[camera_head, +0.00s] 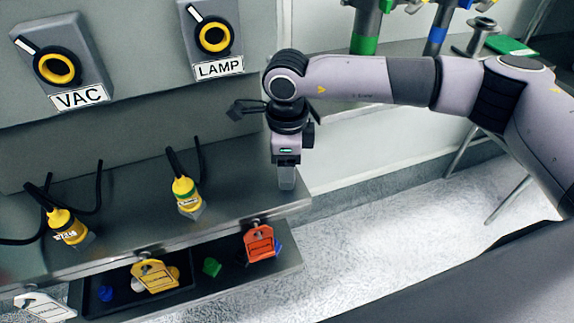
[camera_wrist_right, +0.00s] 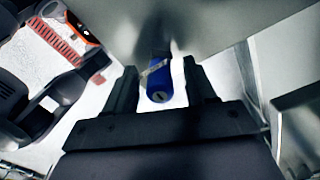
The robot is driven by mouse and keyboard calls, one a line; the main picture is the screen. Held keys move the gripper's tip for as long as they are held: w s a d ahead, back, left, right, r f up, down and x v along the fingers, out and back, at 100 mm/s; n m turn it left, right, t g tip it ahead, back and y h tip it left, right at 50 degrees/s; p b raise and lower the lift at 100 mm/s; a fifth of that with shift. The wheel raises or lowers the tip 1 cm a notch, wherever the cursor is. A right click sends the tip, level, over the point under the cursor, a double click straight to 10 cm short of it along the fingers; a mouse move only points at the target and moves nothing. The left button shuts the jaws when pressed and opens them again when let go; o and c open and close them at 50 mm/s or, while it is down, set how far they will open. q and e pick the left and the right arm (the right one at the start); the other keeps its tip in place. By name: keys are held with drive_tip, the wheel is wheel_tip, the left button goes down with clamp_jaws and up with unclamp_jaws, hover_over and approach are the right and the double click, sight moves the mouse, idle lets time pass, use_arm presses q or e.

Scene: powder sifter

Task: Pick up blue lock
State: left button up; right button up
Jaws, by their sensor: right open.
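The blue lock (camera_wrist_right: 158,82) shows in the right wrist view, between the two fingers of my right gripper (camera_wrist_right: 164,88), with its keyhole end towards the camera. A gap shows on the lock's right side, so the fingers are open around it; I cannot tell whether the left finger touches it. In the head view my right gripper (camera_head: 286,178) points down at the right end of the grey shelf (camera_head: 240,200). The blue lock cannot be made out there and seems hidden by the gripper. My left gripper is not in view.
Two yellow plugs (camera_head: 186,194) (camera_head: 68,226) with black cables lie on the shelf. Below hang an orange tag (camera_head: 260,243), a yellow tag (camera_head: 155,276) and a white tag (camera_head: 45,306). A dark tray (camera_head: 100,312) holds small coloured pieces. VAC (camera_head: 58,66) and LAMP (camera_head: 214,36) switches are above.

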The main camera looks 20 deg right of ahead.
clamp_jaws()
drive_tip(key=shift+r, duration=0.15)
